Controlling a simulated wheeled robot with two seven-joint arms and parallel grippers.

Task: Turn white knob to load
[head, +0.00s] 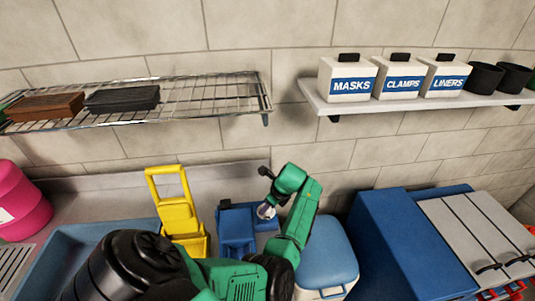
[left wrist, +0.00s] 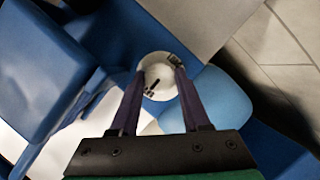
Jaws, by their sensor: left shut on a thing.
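The white knob (left wrist: 157,80) is round, with small dark marks on its face, in the middle of the left wrist view. The two dark fingers of my left gripper (left wrist: 158,92) reach to either side of it and are shut on it. In the head view, my left gripper (head: 267,200) is at the blue device (head: 237,229) on the counter, where a bit of the pale knob (head: 265,211) shows. Where the knob's marks point is too small to read. My right gripper is in neither view.
A yellow holder (head: 180,215) stands left of the device. A container with a blue lid (head: 325,250) and a large blue box (head: 395,240) are on the right. A wire rack (head: 200,95) and a shelf of labelled boxes (head: 347,80) hang above.

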